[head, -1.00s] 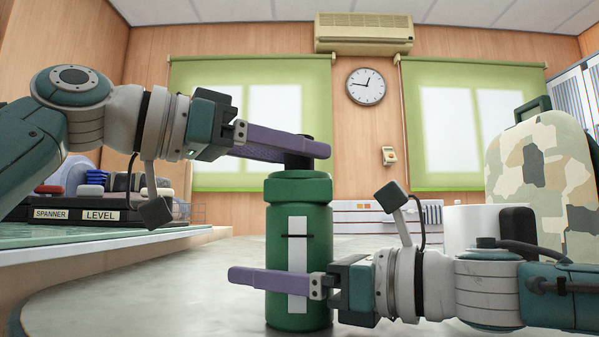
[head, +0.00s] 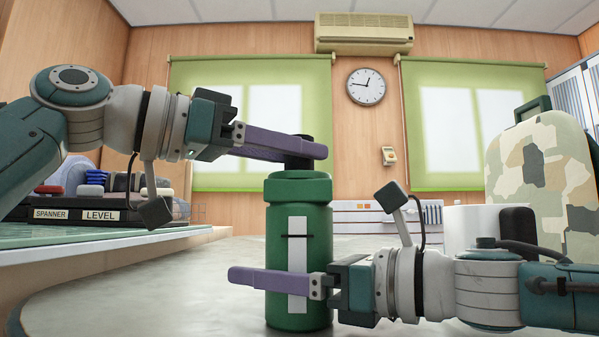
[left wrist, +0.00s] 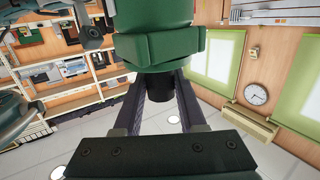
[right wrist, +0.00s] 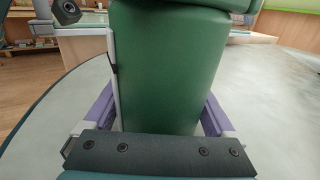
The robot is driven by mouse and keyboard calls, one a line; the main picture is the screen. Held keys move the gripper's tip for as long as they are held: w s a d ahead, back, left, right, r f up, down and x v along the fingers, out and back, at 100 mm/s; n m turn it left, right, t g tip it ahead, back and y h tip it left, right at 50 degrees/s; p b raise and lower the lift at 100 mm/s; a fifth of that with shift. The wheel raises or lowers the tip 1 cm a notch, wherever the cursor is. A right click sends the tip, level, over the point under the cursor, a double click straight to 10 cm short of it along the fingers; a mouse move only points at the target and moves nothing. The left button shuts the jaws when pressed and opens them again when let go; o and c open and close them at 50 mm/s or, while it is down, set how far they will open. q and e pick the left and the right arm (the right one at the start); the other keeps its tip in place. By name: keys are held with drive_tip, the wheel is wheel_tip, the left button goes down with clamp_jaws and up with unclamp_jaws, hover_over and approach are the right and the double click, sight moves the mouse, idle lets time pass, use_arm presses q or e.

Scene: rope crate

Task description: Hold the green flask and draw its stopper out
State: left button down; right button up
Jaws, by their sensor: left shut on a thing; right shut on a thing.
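The green flask (head: 299,230) stands upright on the grey table, with a pale strip down its side. My right gripper (head: 240,278) is shut around its lower body; the right wrist view shows the green body (right wrist: 165,70) between the two purple fingers. My left gripper (head: 318,150) is shut on the black stopper (head: 299,165) at the top of the flask. In the left wrist view the stopper (left wrist: 180,106) sits between the fingers, right against the flask's neck. Its lower end is hidden, so I cannot tell how far it sits in the neck.
A tool tray (head: 120,215) labelled SPANNER and LEVEL lies on a bench at the left. A camouflage backpack (head: 545,170) and a white roll-like object (head: 470,225) stand behind my right arm. The table (head: 150,290) is bare left of the flask.

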use_arm(q)
drive_tip(key=shift+r, duration=1.15)
use_arm(e)
drive_tip(key=shift+f, duration=0.25)
idle(0.6)
use_arm(q)
drive_tip(key=shift+r, duration=0.85)
wheel_tip(320, 180, up, 8)
drive_tip(key=shift+r, duration=0.25)
idle(0.4)
use_arm(e)
drive_tip(key=o, duration=1.3)
drive_tip(key=shift+o, duration=0.5)
drive_tip(key=shift+r, duration=0.1)
drive_tip(key=shift+d, duration=0.1)
drive_tip(key=v, duration=1.2)
drive_tip(key=shift+s, duration=0.15)
